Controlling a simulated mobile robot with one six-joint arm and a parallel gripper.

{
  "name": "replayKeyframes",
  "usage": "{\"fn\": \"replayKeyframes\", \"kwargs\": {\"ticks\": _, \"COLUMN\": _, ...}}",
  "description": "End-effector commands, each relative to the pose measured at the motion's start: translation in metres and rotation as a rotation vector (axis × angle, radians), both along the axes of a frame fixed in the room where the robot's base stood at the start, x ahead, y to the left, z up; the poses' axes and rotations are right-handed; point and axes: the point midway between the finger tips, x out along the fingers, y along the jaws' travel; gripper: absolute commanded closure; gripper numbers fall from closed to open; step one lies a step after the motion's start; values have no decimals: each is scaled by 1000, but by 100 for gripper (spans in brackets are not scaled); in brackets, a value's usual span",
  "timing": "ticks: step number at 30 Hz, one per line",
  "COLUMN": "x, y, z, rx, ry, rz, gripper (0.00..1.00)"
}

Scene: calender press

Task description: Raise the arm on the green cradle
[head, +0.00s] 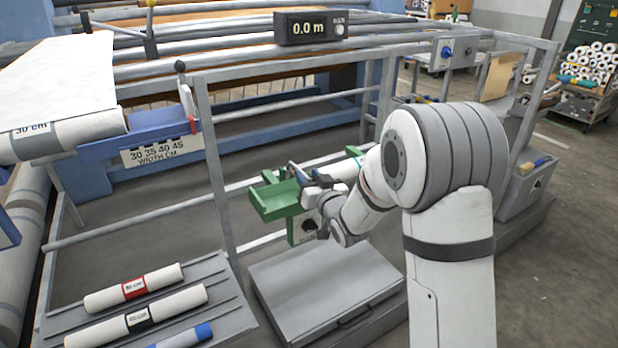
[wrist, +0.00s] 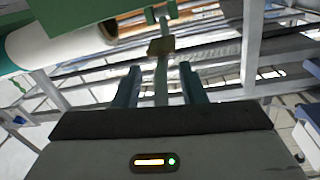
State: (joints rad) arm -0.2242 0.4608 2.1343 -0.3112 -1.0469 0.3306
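The green cradle (head: 277,200) is on the frame near the middle of the head view, left of my gripper. Green parts of it also fill the upper left of the wrist view (wrist: 85,12). A white roll (head: 338,171) lies by the cradle; its end with a brown core shows in the wrist view (wrist: 65,45). A thin grey-green bar with a brownish block (wrist: 161,46) runs up between my fingers in the wrist view; I cannot tell if it is the cradle's arm. My gripper (wrist: 160,85) is open, with gaps on both sides of the bar.
A grey flat-topped box (head: 322,285) stands below the cradle. A rack with several rolls (head: 150,300) is at the lower left. A display (head: 310,27) reads 0.0 m. Metal rails (head: 212,160) surround the cradle. Open floor (head: 570,260) lies at the right.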

Motion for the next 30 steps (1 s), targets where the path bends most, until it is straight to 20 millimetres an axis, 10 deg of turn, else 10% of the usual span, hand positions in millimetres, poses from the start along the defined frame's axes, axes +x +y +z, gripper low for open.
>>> {"fn": "replayKeyframes", "kwargs": {"ticks": 7, "x": 1, "y": 1, "z": 0, "rx": 0, "ry": 1, "rz": 0, "gripper": 63}}
{"fn": "replayKeyframes", "kwargs": {"ticks": 21, "x": 0, "y": 1, "z": 0, "rx": 0, "ry": 1, "rz": 1, "gripper": 100}}
{"fn": "replayKeyframes", "kwargs": {"ticks": 30, "x": 0, "y": 0, "z": 0, "rx": -1, "ry": 1, "rz": 3, "gripper": 100}}
